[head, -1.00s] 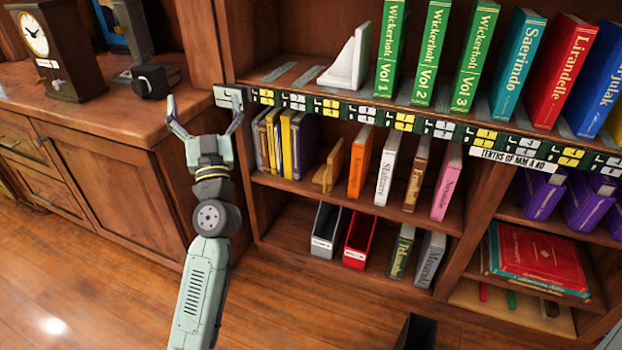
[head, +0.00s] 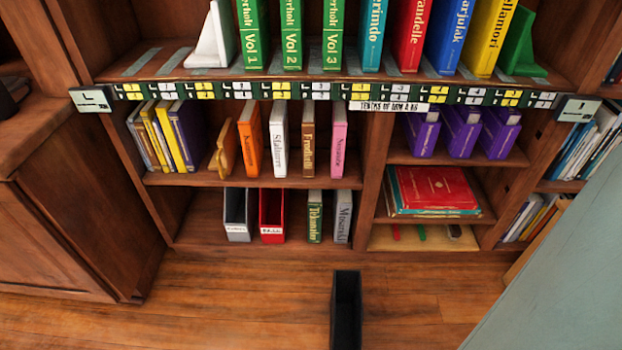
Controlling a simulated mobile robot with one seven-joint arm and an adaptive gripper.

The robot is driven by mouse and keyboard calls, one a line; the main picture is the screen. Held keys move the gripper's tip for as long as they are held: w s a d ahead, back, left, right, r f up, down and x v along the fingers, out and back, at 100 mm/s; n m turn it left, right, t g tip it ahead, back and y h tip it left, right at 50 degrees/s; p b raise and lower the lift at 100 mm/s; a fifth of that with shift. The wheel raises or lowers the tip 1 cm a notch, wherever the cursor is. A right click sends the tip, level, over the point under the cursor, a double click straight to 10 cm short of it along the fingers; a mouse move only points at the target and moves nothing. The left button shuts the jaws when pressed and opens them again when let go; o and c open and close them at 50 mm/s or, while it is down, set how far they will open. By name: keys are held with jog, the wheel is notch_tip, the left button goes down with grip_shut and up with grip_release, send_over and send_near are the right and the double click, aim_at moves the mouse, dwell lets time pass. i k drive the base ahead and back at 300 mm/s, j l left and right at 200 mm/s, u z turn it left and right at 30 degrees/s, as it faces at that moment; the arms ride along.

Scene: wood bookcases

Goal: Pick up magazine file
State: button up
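A black magazine file (head: 346,312) stands on the wood floor in front of the bookcase, its open top facing up and its lower end near the bottom of the picture. A grey magazine file (head: 238,233) and a red magazine file (head: 271,236) stand side by side on the bottom shelf at left, each with a white label. My gripper is not in view, so its state does not show.
A wooden cabinet (head: 75,200) stands at left. The floor (head: 230,300) left of the black file is clear.

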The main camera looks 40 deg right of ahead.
aim_at(274, 202)
jog(key=j+z, duration=0.15)
jog(key=z, duration=0.3)
jog(key=i+j+z, duration=0.1)
jog(key=z, duration=0.4)
jog(key=j+z, duration=0.25)
jog(key=z, duration=0.2)
jog(key=j+z, duration=0.4)
jog(key=j, duration=0.15)
jog(key=k+j+z, duration=0.15)
jog(key=j+z, duration=0.2)
jog(key=j, duration=0.2)
jog(key=k+j, duration=0.1)
jog(key=j, duration=0.25)
jog(key=k+j+z, duration=0.1)
jog(key=j, duration=0.25)
jog(key=k+j, duration=0.15)
jog(key=j, duration=0.2)
jog(key=k+j, duration=0.1)
jog(key=j, duration=0.25)
jog(key=k+j+z, duration=0.1)
jog(key=j, duration=0.25)
